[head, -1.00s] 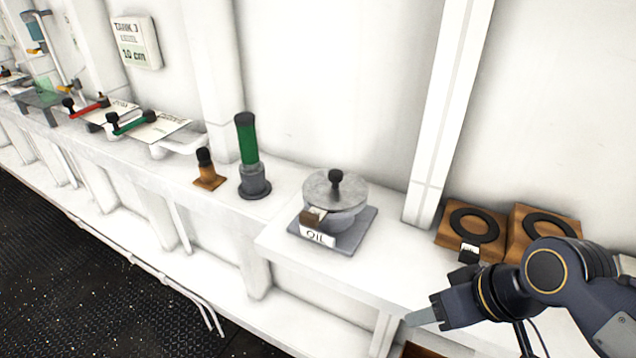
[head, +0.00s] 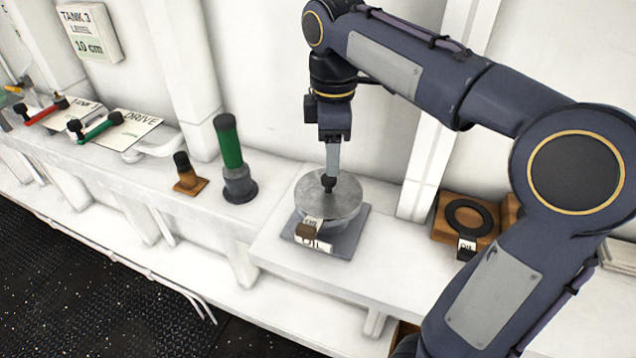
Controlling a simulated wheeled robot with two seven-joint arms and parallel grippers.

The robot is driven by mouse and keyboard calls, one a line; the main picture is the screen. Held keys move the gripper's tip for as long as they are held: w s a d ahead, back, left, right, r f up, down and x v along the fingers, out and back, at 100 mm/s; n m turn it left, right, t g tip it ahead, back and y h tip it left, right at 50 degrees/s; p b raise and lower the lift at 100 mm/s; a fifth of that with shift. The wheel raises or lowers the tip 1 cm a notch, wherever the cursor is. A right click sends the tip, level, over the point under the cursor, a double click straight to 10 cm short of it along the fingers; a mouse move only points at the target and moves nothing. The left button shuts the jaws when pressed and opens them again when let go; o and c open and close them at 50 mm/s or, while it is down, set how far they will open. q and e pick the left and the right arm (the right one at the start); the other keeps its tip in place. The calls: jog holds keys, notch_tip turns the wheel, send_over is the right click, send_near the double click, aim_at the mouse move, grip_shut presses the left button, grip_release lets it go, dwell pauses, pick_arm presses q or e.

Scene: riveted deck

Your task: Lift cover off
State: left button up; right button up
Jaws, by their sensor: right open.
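The cover is a round grey metal lid (head: 316,203) with a black knob (head: 328,185) at its middle. It rests on a pale bowl-like vessel (head: 338,222) on a grey square plate (head: 346,243) marked OIL. My right gripper (head: 331,172) points straight down at the knob, its fingertips open. One finger shows clearly, right at the knob's top; whether the fingers straddle the knob, I cannot tell. My left gripper is not in view.
A green-handled cylinder (head: 229,146) and a small brown-based black knob (head: 186,172) stand to the left. Wooden blocks with black rings (head: 466,218) stand to the right, partly behind my arm. Red and green levers (head: 98,130) lie at far left.

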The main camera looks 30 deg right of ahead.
aim_at(329, 185)
jog(key=f, duration=0.6)
jog(key=shift+s+a+f, duration=0.1)
jog(key=shift+a+f, duration=0.05)
jog(key=shift+a, duration=0.1)
jog(key=shift+c, duration=0.4)
jog(key=c, duration=1)
